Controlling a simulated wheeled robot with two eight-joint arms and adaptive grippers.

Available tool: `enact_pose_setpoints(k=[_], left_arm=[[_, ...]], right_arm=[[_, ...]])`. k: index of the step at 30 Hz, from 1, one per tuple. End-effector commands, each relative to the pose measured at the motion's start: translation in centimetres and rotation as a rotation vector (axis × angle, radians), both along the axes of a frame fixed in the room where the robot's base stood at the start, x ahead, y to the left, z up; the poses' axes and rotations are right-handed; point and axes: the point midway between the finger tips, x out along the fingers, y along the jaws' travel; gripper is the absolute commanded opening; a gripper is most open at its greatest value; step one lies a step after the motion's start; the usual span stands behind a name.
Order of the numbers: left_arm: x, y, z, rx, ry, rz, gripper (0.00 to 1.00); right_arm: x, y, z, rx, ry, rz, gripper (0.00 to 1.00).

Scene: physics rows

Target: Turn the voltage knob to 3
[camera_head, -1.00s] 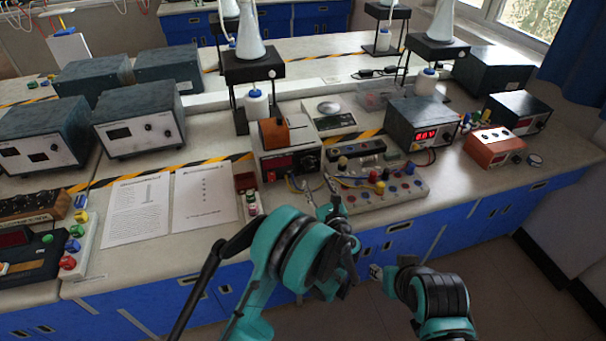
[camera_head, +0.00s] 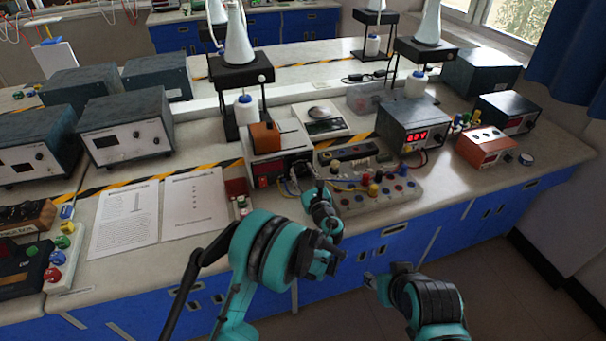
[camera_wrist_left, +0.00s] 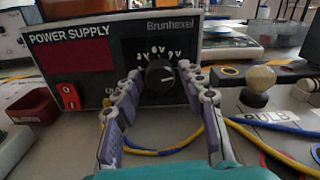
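The power supply (camera_head: 265,168) stands on the bench in the head view and fills much of the left wrist view (camera_wrist_left: 85,92). Its black voltage knob (camera_wrist_left: 159,76) sits below white 3V, 6V and 9V labels on a dark panel. I cannot clearly tell where the knob points. My left gripper (camera_wrist_left: 160,71) is open, with one fingertip on each side of the knob; contact is unclear. In the head view my left gripper (camera_head: 300,180) hides the knob. My right gripper (camera_head: 371,281) is low in front of the bench, away from the power supply; its fingers are unclear.
A red switch (camera_wrist_left: 69,97) is left of the knob. Yellow and blue wires (camera_wrist_left: 165,148) run below it, and a bulb holder (camera_wrist_left: 255,97) stands right. A circuit board (camera_head: 380,197) with colored terminals lies beside the power supply. Paper sheets (camera_head: 125,220) lie left.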

Motion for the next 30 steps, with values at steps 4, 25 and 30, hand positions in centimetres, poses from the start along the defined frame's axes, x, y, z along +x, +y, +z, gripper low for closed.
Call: enact_pose_setpoints(k=[4,25,30], left_arm=[[-0.01,0.01,0.0,0.0,0.0,0.0,0.0],[-0.01,-0.01,-0.02,-0.247,-0.08,0.001,0.0],[-0.01,-0.01,-0.02,-0.4,-0.13,0.001,0.0]], right_arm=[[0.0,0.0,0.0,0.0,0.0,0.0,0.4],[0.0,0.0,0.0,0.0,0.0,0.0,0.4],[0.0,0.0,0.0,0.0,0.0,0.0,0.4]])
